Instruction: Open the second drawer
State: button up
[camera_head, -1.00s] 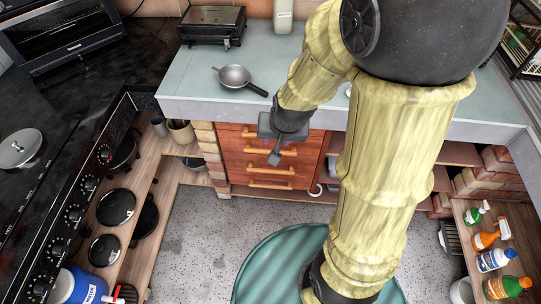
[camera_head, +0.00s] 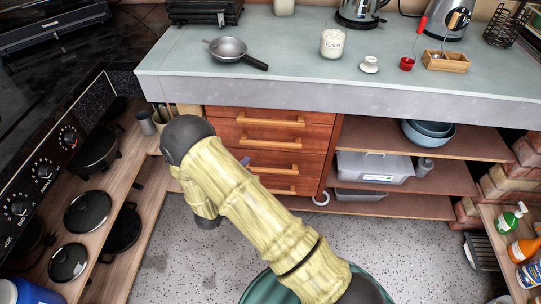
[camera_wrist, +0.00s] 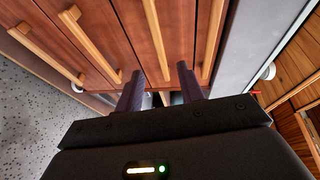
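A red-brown wooden drawer unit (camera_head: 225,128) under the counter has several drawers stacked, each with a pale bar handle. All look closed in the head view. The second drawer's handle (camera_head: 270,142) is below the top handle (camera_head: 270,119). In the wrist view the drawers appear turned sideways, with the second handle (camera_wrist: 153,30) between the top handle (camera_wrist: 210,45) and the third handle (camera_wrist: 88,42). My gripper (camera_wrist: 160,72) is open, its dark fingers apart on either side of the line of the second handle. Contact is unclear. In the head view my arm mostly hides the gripper.
The grey-green counter (camera_head: 300,75) overhangs the drawers and holds a pan (camera_head: 228,49) and a flour jar (camera_head: 333,43). Open shelves with a grey storage box (camera_head: 375,168) lie to the right. A stove (camera_head: 45,170) is at the left. Speckled floor is clear in front.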

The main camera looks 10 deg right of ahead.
aim_at(269, 146)
jog(key=shift+s+a+f+m+t+h+b, duration=0.1)
jog(key=shift+s+f+m+t+h+b, duration=0.2)
jog(key=shift+s+f+m+h, duration=0.6)
jog(key=shift+f, duration=0.3)
jog(key=b+x, duration=0.1)
jog(key=x, duration=1.6)
jog(key=shift+w, duration=0.1)
grip_shut()
